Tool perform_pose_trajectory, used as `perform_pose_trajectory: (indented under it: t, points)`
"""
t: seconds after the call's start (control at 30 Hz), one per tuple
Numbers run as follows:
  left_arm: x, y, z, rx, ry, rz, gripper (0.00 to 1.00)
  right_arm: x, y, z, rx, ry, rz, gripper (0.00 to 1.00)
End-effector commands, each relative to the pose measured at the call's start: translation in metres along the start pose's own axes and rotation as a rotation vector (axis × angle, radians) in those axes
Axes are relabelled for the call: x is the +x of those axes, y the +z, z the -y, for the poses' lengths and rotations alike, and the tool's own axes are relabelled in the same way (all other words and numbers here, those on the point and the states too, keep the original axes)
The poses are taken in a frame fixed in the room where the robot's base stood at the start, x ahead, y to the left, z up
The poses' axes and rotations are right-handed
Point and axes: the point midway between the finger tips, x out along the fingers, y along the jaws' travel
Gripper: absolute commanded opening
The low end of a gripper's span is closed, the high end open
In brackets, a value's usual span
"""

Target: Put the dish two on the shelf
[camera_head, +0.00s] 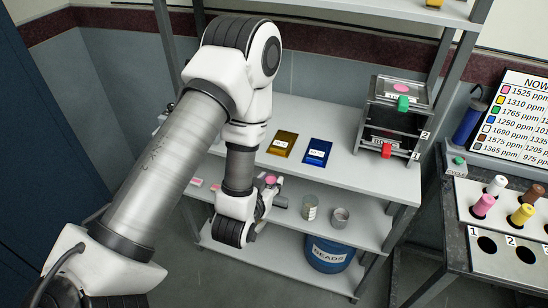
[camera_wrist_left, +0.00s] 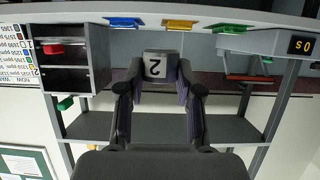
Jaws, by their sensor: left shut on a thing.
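Dish two is a small grey block-like dish with a "2" label (camera_wrist_left: 157,66), upside down in the left wrist view. My left gripper (camera_wrist_left: 158,88) is shut on it, one finger on each side. In the head view my left gripper (camera_head: 266,194) is at the front edge of the shelf unit, below the top board. A pink patch shows at its fingertips there; the dish is mostly hidden by the hand. The shelf unit (camera_head: 350,172) has a wide grey board with lower boards beneath. My right gripper is not in view.
On the wide board are a gold tray (camera_head: 283,144), a blue tray (camera_head: 317,152) and a drawer rack (camera_head: 388,135) with green and red handles. Two small containers (camera_head: 310,207) (camera_head: 341,217) stand on the board below. A blue bucket (camera_head: 328,254) sits lower. A tube rack (camera_head: 505,215) is at right.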

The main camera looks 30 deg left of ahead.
Motion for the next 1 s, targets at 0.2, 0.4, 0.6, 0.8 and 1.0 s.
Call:
perform_pose_trajectory:
  t: [0.2,0.4,0.6,0.8,1.0]
  points:
    - [0.0,0.0,-0.001,0.002,0.002,0.0,0.0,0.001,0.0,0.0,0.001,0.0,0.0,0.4]
    - [0.015,0.006,0.002,0.0,-0.005,-0.007,0.0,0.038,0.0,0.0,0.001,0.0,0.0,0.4]
    - [0.028,0.003,0.007,-0.002,-0.002,-0.006,0.0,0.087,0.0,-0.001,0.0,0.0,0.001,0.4]
    - [0.056,-0.021,0.019,-0.004,0.001,-0.002,0.0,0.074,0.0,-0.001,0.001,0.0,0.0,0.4]
    - [0.106,-0.036,0.036,0.0,0.0,-0.001,0.0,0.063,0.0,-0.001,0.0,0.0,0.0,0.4]
